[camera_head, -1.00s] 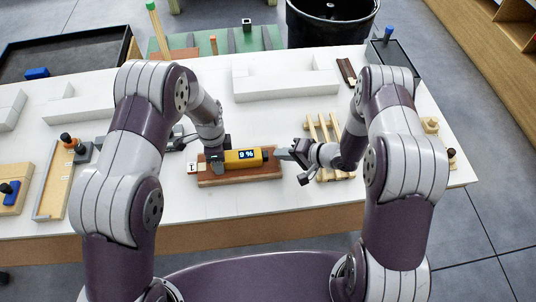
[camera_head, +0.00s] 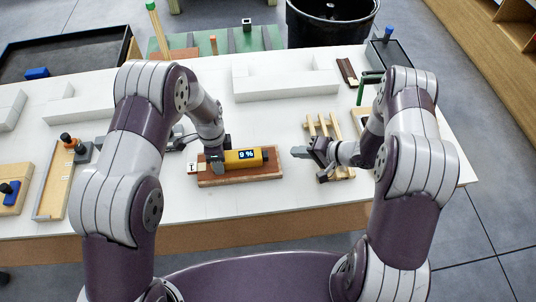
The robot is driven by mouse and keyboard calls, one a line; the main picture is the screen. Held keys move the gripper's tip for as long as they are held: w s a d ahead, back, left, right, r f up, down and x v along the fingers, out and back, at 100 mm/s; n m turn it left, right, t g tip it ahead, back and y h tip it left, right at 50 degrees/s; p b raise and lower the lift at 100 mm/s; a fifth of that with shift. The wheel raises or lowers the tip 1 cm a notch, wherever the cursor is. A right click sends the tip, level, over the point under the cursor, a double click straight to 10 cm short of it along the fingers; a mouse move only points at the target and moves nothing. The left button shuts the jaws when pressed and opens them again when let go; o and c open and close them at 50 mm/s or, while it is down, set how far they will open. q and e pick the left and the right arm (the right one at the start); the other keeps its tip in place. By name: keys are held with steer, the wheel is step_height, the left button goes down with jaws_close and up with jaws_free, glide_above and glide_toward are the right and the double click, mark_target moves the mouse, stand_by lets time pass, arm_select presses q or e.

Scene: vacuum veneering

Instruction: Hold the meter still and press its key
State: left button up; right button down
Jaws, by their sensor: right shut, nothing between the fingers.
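The yellow meter (camera_head: 243,159) lies on a brown wooden board (camera_head: 240,178) near the middle of the white table. Its display reads 9 %, and a dark key (camera_head: 265,155) shows at its right end. My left gripper (camera_head: 216,164) is at the meter's left end, with its fingers against or around it; whether they are closed on it is hard to see. My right gripper (camera_head: 297,152) is shut and empty. It points left, to the right of the meter's key and apart from it.
Wooden slats (camera_head: 323,126) lie beneath and behind my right gripper. A white block structure (camera_head: 285,84) stands behind the meter. A wooden tray (camera_head: 52,190) and clamps are at the left. Bare white table lies between the meter and the front edge.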

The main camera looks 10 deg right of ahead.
arm_select(q)
steer(key=o, duration=1.1)
steer(key=shift+o, duration=0.2)
steer(key=shift+r, duration=0.15)
